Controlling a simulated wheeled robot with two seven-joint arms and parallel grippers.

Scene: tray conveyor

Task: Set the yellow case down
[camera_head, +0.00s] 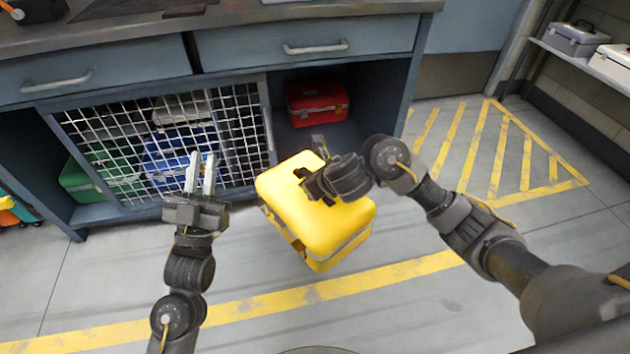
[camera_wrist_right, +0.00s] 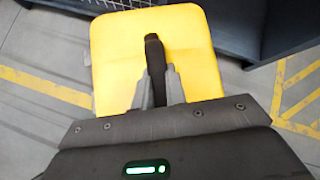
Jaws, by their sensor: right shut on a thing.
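The yellow case (camera_head: 325,225) hangs tilted in front of the workbench cabinet, apparently above the floor. My right gripper (camera_head: 315,180) is at the case's top and shut on its dark handle. In the right wrist view the yellow case (camera_wrist_right: 205,60) fills the upper middle, and the fingers of my right gripper (camera_wrist_right: 157,92) close on the black handle. My left gripper (camera_head: 202,165) is empty, left of the case and in front of the mesh door, with its two pale fingers pointing up and a narrow gap between them.
The workbench (camera_head: 240,25) has two drawers. Behind its mesh door (camera_head: 200,140) are green, blue and white cases. A red case (camera_head: 317,102) stands in the open compartment. A grey case (camera_head: 575,38) is on the right shelf (camera_head: 590,60). The yellow-striped floor area (camera_head: 490,150) is clear.

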